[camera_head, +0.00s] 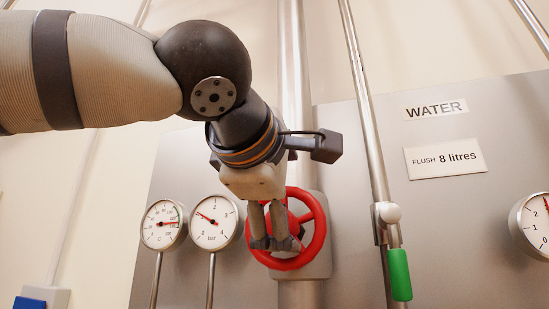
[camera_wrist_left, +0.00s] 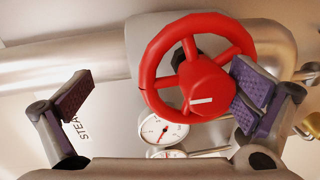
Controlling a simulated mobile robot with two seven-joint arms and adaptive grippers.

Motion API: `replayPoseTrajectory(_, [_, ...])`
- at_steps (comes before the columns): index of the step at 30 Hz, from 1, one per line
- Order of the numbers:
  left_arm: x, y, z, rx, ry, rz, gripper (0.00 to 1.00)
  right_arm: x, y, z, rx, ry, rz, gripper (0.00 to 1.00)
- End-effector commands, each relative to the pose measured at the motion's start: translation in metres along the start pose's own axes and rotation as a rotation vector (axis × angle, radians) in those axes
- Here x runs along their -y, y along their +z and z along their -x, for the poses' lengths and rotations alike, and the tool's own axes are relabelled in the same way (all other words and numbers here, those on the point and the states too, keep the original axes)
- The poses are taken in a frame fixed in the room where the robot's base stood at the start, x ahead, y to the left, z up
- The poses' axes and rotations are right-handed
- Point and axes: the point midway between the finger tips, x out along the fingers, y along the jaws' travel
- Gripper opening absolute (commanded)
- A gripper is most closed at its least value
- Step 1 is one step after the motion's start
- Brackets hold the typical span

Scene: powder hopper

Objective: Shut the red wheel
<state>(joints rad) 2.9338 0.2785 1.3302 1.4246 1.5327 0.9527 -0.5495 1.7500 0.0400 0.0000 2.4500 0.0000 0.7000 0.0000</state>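The red wheel (camera_head: 319,230) is mounted on a steel valve body on the vertical pipe, and my left gripper hides its left and middle parts in the head view. In the left wrist view the red wheel (camera_wrist_left: 203,82) shows its spokes and a hub with a white line. My left gripper (camera_head: 275,242) is in front of the wheel. In the wrist view the left gripper (camera_wrist_left: 162,88) has its fingers wide apart. One finger overlaps the wheel's right side; the other is clear of it on the left. I cannot tell whether it touches the rim. My right gripper is out of view.
Two round gauges (camera_head: 214,222) (camera_head: 162,225) stand left of the wheel. A thin pipe with a green-handled lever (camera_head: 399,274) is to the right. WATER (camera_head: 435,109) and flush (camera_head: 446,159) labels are on the steel panel. Another gauge (camera_head: 535,226) is at the right edge.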

Motion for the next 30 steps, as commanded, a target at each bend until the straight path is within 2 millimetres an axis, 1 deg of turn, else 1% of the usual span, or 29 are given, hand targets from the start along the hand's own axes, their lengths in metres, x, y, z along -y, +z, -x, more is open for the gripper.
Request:
replayPoseTrajectory(1, [-0.075, -0.014, 0.044, -0.012, 0.161, 0.056, 0.78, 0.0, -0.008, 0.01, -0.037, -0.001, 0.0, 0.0])
replayPoseTrajectory(3, [-0.076, -0.014, 0.045, -0.012, 0.163, 0.056, 0.78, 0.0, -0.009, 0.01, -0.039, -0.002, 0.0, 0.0])
replayPoseTrajectory(4, [-0.027, 0.004, 0.027, -0.001, 0.056, -0.013, 0.78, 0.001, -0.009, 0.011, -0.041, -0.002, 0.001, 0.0])
replayPoseTrajectory(6, [-0.027, 0.005, 0.029, 0.0, 0.057, -0.013, 0.74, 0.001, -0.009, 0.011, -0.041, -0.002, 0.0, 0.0])
replayPoseTrajectory(8, [-0.026, 0.005, 0.033, 0.001, 0.057, -0.012, 0.73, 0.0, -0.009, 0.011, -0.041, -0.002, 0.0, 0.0])
replayPoseTrajectory(11, [-0.024, 0.005, 0.041, 0.001, 0.054, -0.011, 0.71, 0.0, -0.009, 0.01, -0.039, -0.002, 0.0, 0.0])
replayPoseTrajectory(18, [-0.019, 0.004, 0.061, 0.002, 0.051, -0.008, 0.61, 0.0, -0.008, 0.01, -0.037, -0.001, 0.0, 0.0])
replayPoseTrajectory(19, [-0.019, 0.005, 0.064, 0.002, 0.051, -0.008, 0.59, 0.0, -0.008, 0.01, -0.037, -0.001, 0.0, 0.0])
replayPoseTrajectory(20, [-0.018, 0.005, 0.067, 0.001, 0.051, -0.009, 0.53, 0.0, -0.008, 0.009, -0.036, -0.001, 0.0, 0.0])
replayPoseTrajectory(30, [-0.001, 0.004, 0.085, 0.0, 0.02, -0.005, 0.53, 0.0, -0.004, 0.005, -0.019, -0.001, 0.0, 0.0])
